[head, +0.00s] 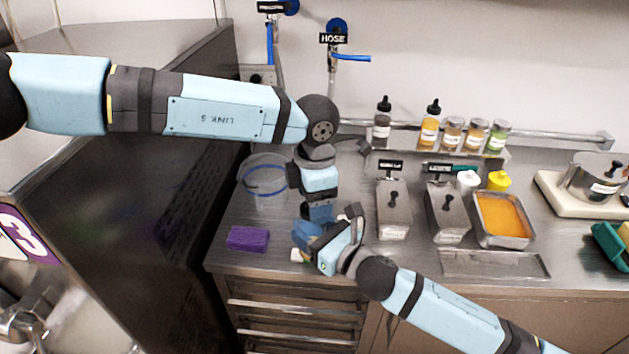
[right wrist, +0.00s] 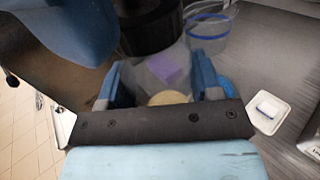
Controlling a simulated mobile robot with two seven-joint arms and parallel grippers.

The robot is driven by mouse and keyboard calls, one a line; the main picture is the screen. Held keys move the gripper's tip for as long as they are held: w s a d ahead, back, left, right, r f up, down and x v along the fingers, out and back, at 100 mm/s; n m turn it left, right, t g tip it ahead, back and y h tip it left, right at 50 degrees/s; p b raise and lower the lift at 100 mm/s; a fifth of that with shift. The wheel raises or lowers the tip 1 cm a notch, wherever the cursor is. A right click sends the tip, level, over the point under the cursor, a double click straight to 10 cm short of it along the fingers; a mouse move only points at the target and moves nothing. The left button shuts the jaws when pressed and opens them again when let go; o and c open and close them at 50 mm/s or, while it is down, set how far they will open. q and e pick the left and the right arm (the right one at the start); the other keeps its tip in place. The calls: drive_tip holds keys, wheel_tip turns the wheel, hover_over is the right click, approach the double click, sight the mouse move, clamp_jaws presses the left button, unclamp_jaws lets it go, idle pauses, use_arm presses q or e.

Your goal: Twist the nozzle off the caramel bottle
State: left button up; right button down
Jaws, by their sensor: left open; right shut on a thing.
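My right gripper (head: 308,246) is low over the front left of the counter. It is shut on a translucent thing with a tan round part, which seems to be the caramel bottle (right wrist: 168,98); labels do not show. In the head view only a small pale end (head: 297,255) of it shows beside the gripper. My left gripper (head: 318,213) points down right above the right one and is open. The two grippers overlap in the head view, so the nozzle and any contact with it are hidden. A dark part and a blue part fill the top of the right wrist view.
A purple sponge (head: 248,238) and a clear tub with a blue band (head: 264,180) stand to the left. Labelled metal bins (head: 394,210), an orange-filled pan (head: 503,218) and shelf bottles (head: 429,128) are to the right. The dark freezer side (head: 150,190) bounds the left.

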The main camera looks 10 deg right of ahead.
use_arm(q)
drive_tip(key=shift+f, duration=0.7)
drive_tip(key=shift+s, duration=0.1)
drive_tip(key=c, duration=1)
drive_tip(key=n, duration=0.6)
drive_tip(key=shift+d, duration=0.1)
drive_tip(key=shift+o, duration=0.2)
drive_tip(key=shift+r, duration=0.1)
drive_tip(key=shift+r, duration=1)
drive_tip(key=shift+w, duration=0.2)
